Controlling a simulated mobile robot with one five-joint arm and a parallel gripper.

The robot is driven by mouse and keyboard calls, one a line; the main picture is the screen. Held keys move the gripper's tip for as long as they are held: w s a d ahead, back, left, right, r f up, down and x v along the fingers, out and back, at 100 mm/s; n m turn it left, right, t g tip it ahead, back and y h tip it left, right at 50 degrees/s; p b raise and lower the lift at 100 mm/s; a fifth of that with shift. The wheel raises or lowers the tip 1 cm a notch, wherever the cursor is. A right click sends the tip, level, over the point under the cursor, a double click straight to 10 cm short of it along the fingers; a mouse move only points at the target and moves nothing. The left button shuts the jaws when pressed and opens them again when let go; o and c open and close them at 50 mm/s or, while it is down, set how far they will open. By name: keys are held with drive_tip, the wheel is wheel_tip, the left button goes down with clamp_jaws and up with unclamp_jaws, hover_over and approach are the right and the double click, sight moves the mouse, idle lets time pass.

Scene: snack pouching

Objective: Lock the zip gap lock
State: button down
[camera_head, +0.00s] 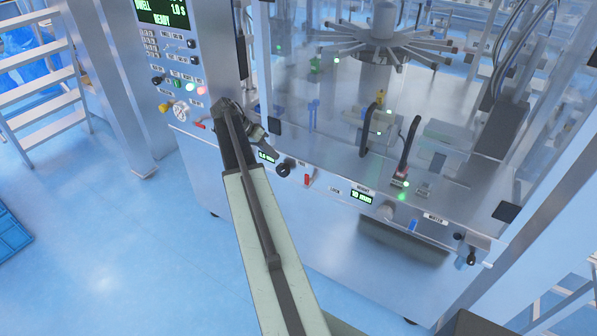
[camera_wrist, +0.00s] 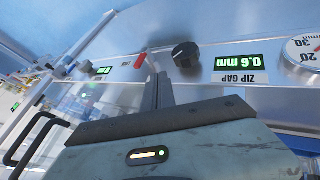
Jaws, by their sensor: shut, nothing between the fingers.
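The zip gap lock is a small red lever (camera_wrist: 140,61) on the machine's front panel. It also shows in the head view (camera_head: 308,180), where it stands roughly upright. A black zip gap knob (camera_wrist: 185,54) sits beside it, next to a green display (camera_wrist: 240,62) reading 0.6 mm, upside down in the wrist view. My gripper (camera_wrist: 158,77) is shut and empty. In the wrist view its fingertips lie between the lever and the knob, close to the lever; I cannot tell whether they touch it. In the head view my gripper is hard to make out at the arm's end.
A height display (camera_head: 362,197) and pale knob (camera_head: 386,213) lie farther right on the panel. A control panel with a round gauge (camera_head: 181,111) and another red lever (camera_head: 198,124) is at left. Black door handles (camera_head: 409,145) stick out at right.

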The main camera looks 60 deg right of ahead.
sight(287, 169)
drive_tip(key=shift+f, duration=0.1)
drive_tip(key=b+x, duration=0.8)
drive_tip(key=x, duration=0.1)
drive_tip(key=shift+a+f, duration=0.15)
drive_tip(key=shift+f, duration=0.2)
drive_tip(key=s, duration=0.4)
drive_tip(key=shift+s+d, duration=0.2)
drive_tip(key=shift+s, duration=0.05)
